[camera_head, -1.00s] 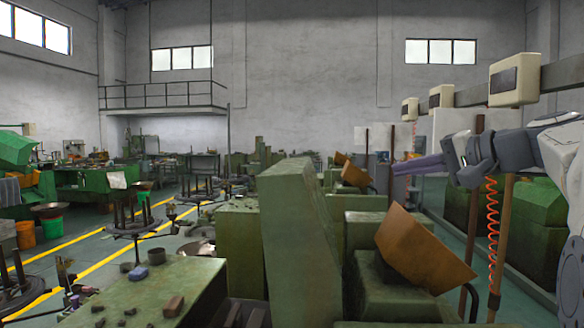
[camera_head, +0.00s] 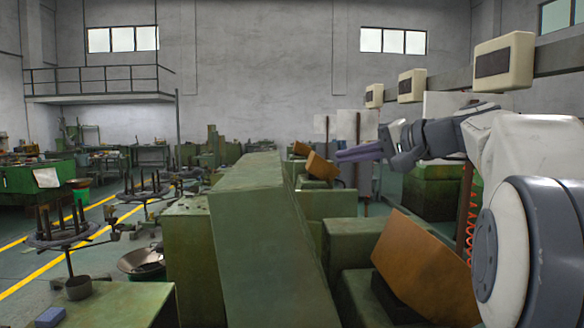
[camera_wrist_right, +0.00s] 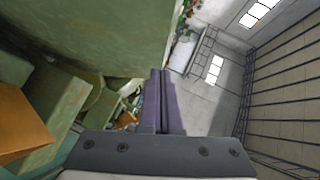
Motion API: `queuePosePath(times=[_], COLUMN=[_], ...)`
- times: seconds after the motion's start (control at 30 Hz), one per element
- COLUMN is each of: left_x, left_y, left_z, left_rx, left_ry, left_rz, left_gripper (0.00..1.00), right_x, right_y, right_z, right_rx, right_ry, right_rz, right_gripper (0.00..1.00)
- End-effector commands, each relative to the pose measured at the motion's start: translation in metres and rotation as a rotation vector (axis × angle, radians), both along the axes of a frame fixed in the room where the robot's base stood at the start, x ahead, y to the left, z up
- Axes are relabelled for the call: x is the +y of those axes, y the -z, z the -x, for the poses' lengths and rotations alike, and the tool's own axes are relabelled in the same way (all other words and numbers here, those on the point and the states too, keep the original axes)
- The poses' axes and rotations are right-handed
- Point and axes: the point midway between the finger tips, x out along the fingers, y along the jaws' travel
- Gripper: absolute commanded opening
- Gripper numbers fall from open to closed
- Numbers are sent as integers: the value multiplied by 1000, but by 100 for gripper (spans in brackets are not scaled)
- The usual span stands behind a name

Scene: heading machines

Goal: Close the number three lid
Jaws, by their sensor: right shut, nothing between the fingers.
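My right gripper (camera_head: 342,155) reaches in from the right in the head view. Its purple fingers are shut, empty and raised in front of the green machines. In the right wrist view the fingers (camera_wrist_right: 161,75) lie together, with a large green surface (camera_wrist_right: 110,30) beside them at the upper left. A tall green machine cover (camera_head: 262,230) stands in the middle of the head view. A tilted orange-brown panel (camera_head: 425,262) stands at the lower right, and smaller ones (camera_head: 320,166) show farther back. I see no readable numbers, so I cannot tell which is the number three lid. My left gripper is not in view.
Cream boxes (camera_head: 503,62) hang on a rail along the right. A red coiled hose (camera_head: 470,225) hangs behind my right arm. A green worktop (camera_head: 110,305) is at the lower left.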

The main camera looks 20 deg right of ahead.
Motion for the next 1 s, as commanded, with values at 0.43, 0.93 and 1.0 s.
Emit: queuePosePath(times=[0.43,0.93,1.0], left_x=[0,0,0], left_y=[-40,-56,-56], left_z=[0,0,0], left_rx=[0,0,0], left_ry=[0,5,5], left_rz=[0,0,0], left_gripper=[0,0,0], right_x=[40,78,78], right_y=[18,38,38], right_z=[-75,-91,-91], right_rx=[4,0,0], right_ry=[-5,0,1], right_rz=[-4,0,0], right_gripper=[0,0,0])
